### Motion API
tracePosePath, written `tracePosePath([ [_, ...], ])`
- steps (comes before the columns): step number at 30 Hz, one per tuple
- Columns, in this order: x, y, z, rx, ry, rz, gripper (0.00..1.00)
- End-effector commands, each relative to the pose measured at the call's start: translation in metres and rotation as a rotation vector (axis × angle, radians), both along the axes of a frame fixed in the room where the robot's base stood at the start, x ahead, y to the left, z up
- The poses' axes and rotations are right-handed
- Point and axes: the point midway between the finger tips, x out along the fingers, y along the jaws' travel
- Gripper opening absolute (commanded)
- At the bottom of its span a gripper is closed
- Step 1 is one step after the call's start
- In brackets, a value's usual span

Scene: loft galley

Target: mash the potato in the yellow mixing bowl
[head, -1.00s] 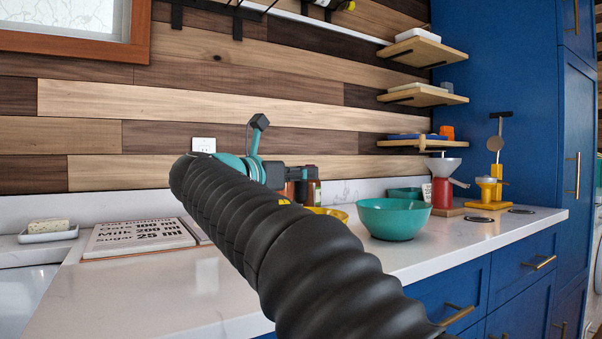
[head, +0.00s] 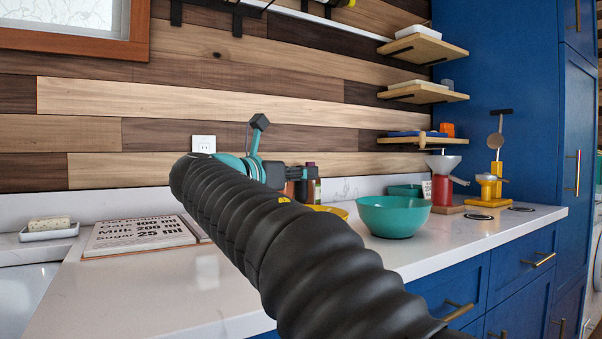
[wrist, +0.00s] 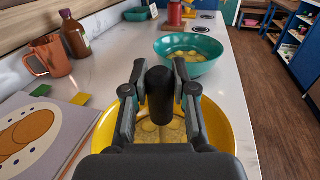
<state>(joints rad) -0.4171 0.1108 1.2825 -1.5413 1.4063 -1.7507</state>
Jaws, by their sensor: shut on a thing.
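The yellow mixing bowl (wrist: 222,125) stands on the counter below my gripper (wrist: 159,72) in the wrist view. Pale yellow potato pieces (wrist: 172,132) lie inside it, partly covered by the gripper. My gripper is shut on a thick dark upright handle (wrist: 160,95), which appears to be the masher's. The handle points down into the bowl, and its lower end is hidden. In the head view my arm covers most of the yellow bowl (head: 334,211), and only part of its rim shows.
A teal bowl (wrist: 190,50) with potato pieces stands just beyond the yellow bowl. A red grinder (head: 443,187) stands farther right.

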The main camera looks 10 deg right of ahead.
Motion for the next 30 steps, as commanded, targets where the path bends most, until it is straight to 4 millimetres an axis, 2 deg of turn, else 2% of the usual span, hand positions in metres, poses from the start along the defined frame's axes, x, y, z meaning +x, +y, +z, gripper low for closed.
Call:
tracePosePath([
  [30,0.0,0.0,-0.013,0.0,0.0,0.0,0.0],
])
